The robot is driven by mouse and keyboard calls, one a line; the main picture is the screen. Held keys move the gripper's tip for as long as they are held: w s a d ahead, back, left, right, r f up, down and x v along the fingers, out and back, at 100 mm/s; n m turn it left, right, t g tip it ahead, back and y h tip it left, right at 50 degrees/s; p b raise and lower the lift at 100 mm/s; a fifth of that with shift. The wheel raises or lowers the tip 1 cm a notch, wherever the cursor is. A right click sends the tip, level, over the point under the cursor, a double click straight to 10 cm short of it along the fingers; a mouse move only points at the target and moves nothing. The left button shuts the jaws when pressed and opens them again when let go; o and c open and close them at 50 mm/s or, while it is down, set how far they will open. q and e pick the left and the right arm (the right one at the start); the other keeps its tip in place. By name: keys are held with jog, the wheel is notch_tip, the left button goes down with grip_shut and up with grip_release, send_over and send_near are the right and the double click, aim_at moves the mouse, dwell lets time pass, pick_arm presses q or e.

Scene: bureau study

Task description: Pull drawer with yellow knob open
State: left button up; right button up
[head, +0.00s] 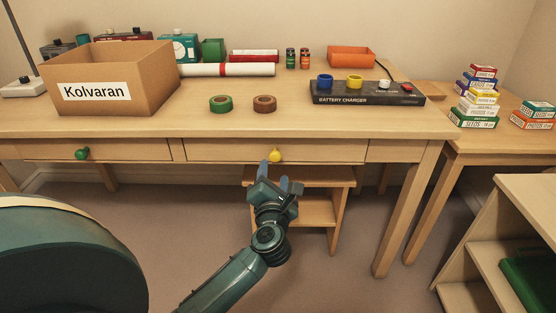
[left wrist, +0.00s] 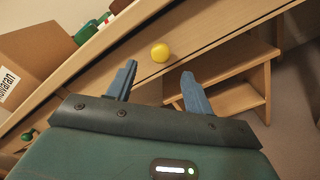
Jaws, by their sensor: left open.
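The yellow knob (head: 275,155) sits on the front of the middle drawer (head: 225,151), which looks closed. My left gripper (head: 274,173) is just in front of and slightly below the knob in the head view. In the left wrist view the yellow knob (left wrist: 160,52) lies ahead of and between the two blue fingers of my left gripper (left wrist: 160,82). The fingers are apart and nothing is between them. A gap seems to remain between fingertips and knob. My right gripper is in neither view.
A green knob (head: 82,154) marks the left drawer. The desk (head: 300,120) carries a cardboard box (head: 150,85), tape rolls and a battery charger (head: 340,98). A wooden step shelf (head: 322,180) stands under the desk, close behind my gripper. A chair back (head: 70,260) fills the lower left.

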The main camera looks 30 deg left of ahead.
aim_at(275, 159)
pick_arm(q)
jog(key=b+x, duration=0.2)
jog(key=x, duration=0.6)
jog(key=shift+w, duration=0.1)
jog(key=shift+d, duration=0.1)
grip_shut()
